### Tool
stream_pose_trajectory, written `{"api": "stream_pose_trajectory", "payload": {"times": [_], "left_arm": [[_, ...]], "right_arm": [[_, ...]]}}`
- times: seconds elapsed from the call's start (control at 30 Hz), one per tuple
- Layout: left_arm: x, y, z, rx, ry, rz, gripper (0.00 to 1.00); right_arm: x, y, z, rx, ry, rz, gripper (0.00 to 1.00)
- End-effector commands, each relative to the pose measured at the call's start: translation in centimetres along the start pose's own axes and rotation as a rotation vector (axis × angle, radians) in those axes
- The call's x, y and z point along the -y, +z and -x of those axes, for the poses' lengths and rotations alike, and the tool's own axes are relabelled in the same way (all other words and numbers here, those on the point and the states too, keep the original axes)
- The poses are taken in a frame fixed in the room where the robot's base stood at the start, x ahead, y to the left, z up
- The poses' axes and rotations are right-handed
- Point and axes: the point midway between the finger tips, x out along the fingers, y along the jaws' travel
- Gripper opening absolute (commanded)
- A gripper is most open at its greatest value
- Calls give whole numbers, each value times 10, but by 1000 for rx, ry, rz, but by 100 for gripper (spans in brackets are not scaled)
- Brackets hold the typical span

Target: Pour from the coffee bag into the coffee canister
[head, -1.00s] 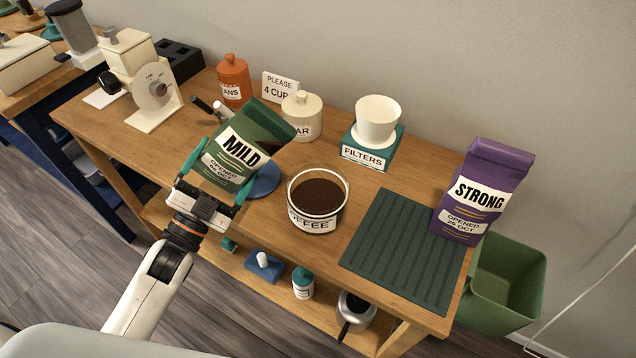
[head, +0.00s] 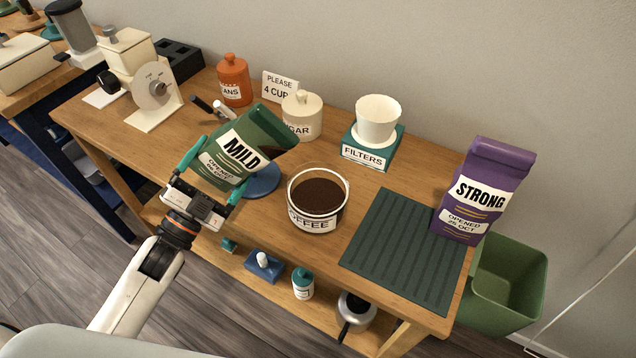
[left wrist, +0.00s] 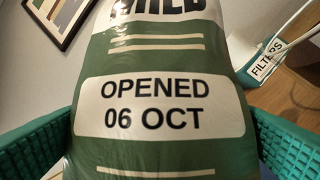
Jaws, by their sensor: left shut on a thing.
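A green coffee bag labelled MILD (head: 240,152) is held between the teal fingers of my left gripper (head: 210,182). The bag is tilted to the right, and its open top is left of and above the coffee canister. In the left wrist view the bag (left wrist: 160,140) fills the middle, reading OPENED 06 OCT, with a finger on each side. The white coffee canister (head: 312,222) stands open on the table, with dark coffee showing inside. A gap separates the bag from the canister, and no stream is visible. My right gripper is out of view.
A purple STRONG bag (head: 482,192) stands right of a dark ribbed mat (head: 400,250). A sugar jar (head: 302,118), filters box with white cup (head: 377,122) and orange beans jar (head: 233,82) stand behind. A blue disc (head: 264,181) lies beside the canister.

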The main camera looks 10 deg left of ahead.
Motion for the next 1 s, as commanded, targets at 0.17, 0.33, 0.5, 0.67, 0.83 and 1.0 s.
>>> {"api": "stream_pose_trajectory", "payload": {"times": [0.17,0.33,0.5,0.67,0.83,1.0], "left_arm": [[0,-2,1,4,-8,-19,53],[0,-4,2,5,-16,-36,53],[1,-6,3,6,-25,-52,53],[1,-8,4,7,-33,-68,53],[2,-10,5,8,-42,-84,53],[2,-12,6,9,-50,-101,53]], "right_arm": [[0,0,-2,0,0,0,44],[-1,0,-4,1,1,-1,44],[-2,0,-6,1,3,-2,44],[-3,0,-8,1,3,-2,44],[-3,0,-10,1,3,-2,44],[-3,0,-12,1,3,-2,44]]}}
